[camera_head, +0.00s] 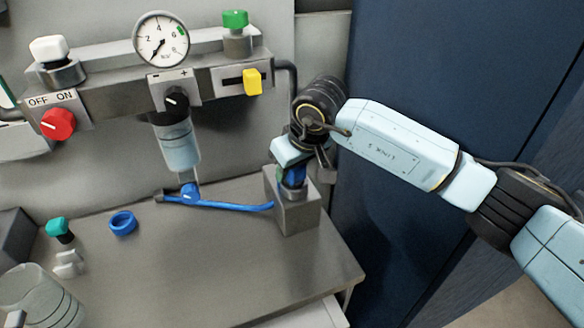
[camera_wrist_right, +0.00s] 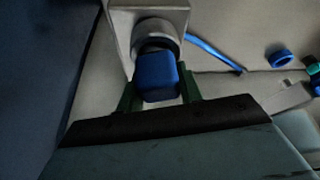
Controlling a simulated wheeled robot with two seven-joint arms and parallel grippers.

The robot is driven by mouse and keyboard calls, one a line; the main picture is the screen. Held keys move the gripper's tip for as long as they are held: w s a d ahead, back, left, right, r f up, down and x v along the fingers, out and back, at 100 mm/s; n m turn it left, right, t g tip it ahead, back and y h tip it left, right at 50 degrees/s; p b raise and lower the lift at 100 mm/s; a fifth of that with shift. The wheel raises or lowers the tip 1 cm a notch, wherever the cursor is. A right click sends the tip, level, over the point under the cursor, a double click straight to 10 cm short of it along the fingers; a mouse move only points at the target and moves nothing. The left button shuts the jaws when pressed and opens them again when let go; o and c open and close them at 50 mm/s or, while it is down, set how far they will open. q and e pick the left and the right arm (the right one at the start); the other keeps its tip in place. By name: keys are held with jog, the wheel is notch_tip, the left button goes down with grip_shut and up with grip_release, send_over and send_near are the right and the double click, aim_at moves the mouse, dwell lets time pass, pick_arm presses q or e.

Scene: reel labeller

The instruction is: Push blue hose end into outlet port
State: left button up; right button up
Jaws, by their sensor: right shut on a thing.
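My right gripper (camera_head: 293,165) reaches down over a grey metal block (camera_head: 297,212) at the right of the bench. In the right wrist view its two dark green fingers (camera_wrist_right: 160,95) are shut on a blue piece (camera_wrist_right: 157,78), which I take as the blue hose end. The blue piece lines up with a round grey collar (camera_wrist_right: 155,33) on the block; I cannot tell how deep it sits. A thin blue hose (camera_head: 225,205) lies on the bench and runs up to the block's left side. I cannot make out the outlet port for certain. My left gripper is not in view.
A panel with a gauge (camera_head: 161,39), red knob (camera_head: 58,124), black knob (camera_head: 176,98) and yellow slider (camera_head: 252,82) stands behind. A blue ring (camera_head: 123,223), green-topped piece (camera_head: 59,229) and clear jar (camera_head: 38,295) are at left. The bench front is clear.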

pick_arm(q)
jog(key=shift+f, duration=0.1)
pick_arm(e)
jog(key=shift+f, duration=0.15)
jog(key=o, duration=1.1)
jog(key=shift+s, duration=0.1)
